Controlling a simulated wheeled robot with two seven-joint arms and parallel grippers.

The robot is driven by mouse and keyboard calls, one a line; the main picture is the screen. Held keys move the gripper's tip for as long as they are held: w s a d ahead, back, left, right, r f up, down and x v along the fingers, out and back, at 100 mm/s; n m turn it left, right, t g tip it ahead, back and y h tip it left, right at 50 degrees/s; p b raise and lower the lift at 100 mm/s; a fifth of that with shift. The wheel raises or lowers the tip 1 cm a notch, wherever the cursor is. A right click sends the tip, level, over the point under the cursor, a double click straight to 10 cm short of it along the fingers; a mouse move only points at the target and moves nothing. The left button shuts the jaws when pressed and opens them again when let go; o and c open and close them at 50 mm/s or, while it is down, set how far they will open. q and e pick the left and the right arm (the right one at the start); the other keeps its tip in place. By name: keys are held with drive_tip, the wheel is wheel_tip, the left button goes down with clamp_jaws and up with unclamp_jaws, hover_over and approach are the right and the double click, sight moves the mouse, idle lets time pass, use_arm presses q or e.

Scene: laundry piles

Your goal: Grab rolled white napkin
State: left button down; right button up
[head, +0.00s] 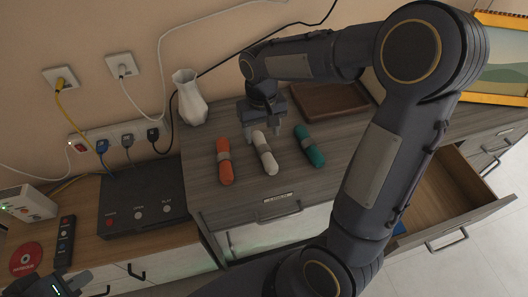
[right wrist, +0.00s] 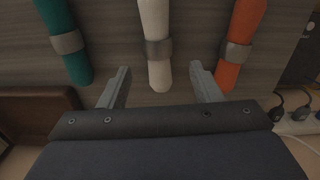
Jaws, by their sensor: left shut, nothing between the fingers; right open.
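The rolled white napkin (head: 265,153) lies on the dark wooden cabinet top, with a grey ring around its middle. It also shows in the right wrist view (right wrist: 155,22), with its near end between the two fingertips. My right gripper (head: 263,134) is open and empty, over the far end of the white napkin. In the right wrist view my right gripper (right wrist: 160,68) has one finger on each side of the napkin, apart from it. My left gripper (head: 66,286) is shut and empty at the lower left corner, partly cut off by the frame.
An orange rolled napkin (head: 224,161) lies left of the white one and a teal one (head: 309,146) right. A white vase (head: 189,97), a brown tray (head: 330,99) and a black box (head: 141,199) stand nearby. An open drawer (head: 452,190) juts out at right.

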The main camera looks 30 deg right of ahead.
sight(264, 147)
wheel_tip(264, 147, down, 6)
drive_tip(key=shift+s+d+f, duration=0.15)
drive_tip(key=shift+c, duration=0.5)
drive_tip(key=c, duration=1)
